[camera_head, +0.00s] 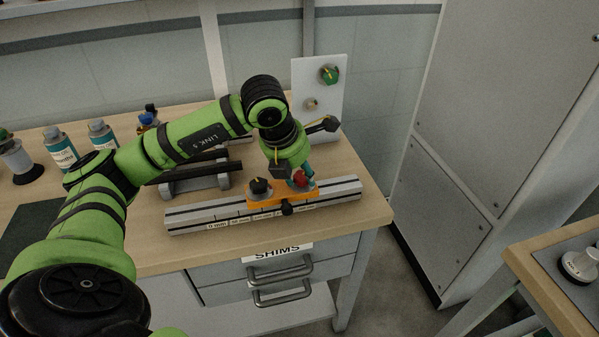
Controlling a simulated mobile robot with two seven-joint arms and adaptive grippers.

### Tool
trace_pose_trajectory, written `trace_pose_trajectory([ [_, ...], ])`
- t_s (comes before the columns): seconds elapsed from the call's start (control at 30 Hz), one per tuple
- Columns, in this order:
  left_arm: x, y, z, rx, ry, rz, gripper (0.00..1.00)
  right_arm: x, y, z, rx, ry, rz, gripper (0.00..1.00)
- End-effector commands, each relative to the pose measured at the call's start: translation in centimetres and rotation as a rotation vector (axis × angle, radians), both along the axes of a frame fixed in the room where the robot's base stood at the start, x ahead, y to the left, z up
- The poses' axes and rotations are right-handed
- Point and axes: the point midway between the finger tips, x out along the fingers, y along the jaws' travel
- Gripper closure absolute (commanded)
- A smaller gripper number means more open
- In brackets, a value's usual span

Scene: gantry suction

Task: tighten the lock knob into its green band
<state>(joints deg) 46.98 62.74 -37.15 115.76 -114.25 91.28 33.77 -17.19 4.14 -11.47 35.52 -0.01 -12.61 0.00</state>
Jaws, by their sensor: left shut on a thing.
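An orange carriage (268,203) sits on a grey rail along the front of the bench. A black knob with a yellow mark (260,187) stands on its left part, and another black knob (288,208) sticks out of its front. I cannot make out a green band on either. My left gripper (297,178) points down at the carriage's right part, to the right of the marked knob. It is shut on a small red part (300,177), mostly hidden by the gripper. My right gripper is not in view.
A white panel (318,82) with a green dial (330,74) stands behind the arm. A dark-topped stand (195,180) sits behind the rail. Bottles (103,135) are at the back left. A grey cabinet (500,120) rises at right.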

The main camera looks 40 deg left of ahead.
Motion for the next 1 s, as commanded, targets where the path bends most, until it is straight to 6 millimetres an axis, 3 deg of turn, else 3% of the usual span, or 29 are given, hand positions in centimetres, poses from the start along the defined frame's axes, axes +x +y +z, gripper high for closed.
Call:
trace_pose_trajectory([
  [0.03, 0.3, 0.0, -0.2, -0.005, -0.017, -0.034, 0.92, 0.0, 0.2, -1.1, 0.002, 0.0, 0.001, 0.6],
  [0.13, 0.4, 0.0, 0.0, -0.006, -0.019, -0.103, 0.92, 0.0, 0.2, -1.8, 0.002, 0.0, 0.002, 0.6],
  [0.5, 0.4, -0.1, 0.5, -0.006, -0.022, -0.151, 0.92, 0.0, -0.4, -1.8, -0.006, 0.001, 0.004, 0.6],
  [0.53, 0.4, -0.1, 0.5, -0.006, -0.022, -0.15, 0.55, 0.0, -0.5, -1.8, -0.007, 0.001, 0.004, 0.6],
  [0.57, 0.4, -0.1, 0.5, -0.006, -0.022, -0.15, 0.43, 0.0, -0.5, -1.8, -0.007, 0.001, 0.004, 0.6],
  [0.6, 0.4, -0.1, 0.5, -0.006, -0.021, -0.15, 0.38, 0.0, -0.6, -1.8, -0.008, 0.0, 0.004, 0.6],
  [1.0, 0.0, 0.0, 0.8, -0.004, -0.015, -0.149, 0.38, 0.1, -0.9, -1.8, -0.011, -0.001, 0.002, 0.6],
])
